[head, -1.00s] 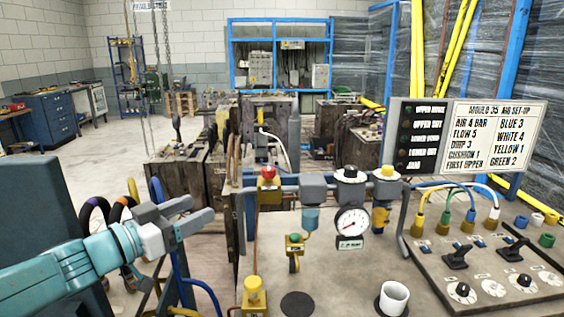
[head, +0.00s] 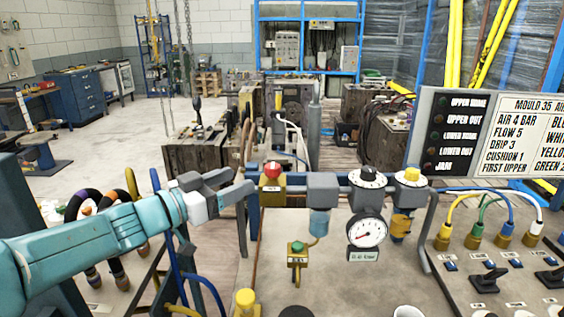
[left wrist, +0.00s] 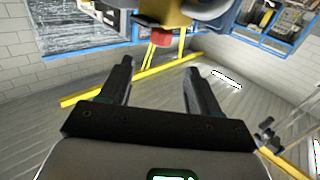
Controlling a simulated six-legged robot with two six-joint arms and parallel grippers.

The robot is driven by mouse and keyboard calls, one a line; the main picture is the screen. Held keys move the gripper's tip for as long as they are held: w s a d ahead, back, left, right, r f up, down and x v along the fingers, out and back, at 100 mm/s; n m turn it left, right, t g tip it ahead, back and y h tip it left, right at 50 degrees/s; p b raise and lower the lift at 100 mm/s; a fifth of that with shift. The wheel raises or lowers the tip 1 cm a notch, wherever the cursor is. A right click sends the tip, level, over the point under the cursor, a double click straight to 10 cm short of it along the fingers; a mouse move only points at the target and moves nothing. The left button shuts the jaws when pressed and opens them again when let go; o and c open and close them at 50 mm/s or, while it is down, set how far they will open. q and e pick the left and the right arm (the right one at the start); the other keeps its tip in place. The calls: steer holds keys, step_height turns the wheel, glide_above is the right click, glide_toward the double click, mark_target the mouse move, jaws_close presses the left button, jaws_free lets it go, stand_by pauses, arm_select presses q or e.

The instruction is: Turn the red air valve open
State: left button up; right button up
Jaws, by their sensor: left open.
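The red air valve knob (head: 272,171) sits on top of a yellow-brass valve block (head: 271,193) at the left end of the blue pipe rail. My left gripper (head: 241,183) is just left of it, pointing right, with its fingers apart and empty. In the left wrist view the red knob (left wrist: 160,38) shows beyond the gap between the two open fingertips (left wrist: 159,66), with the yellow valve body above it. I see no contact between the fingers and the knob. My right gripper is not in view.
A grey-and-blue filter unit (head: 321,190), a black-topped regulator (head: 367,177), a pressure gauge (head: 366,232) and a yellow-capped unit (head: 411,177) line the rail to the right. A control panel (head: 490,270) stands at right.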

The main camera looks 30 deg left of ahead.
mark_target(273, 172)
arm_select(q)
steer(key=x, duration=1.3)
steer(key=shift+s+f, duration=0.1)
steer(key=c, duration=1)
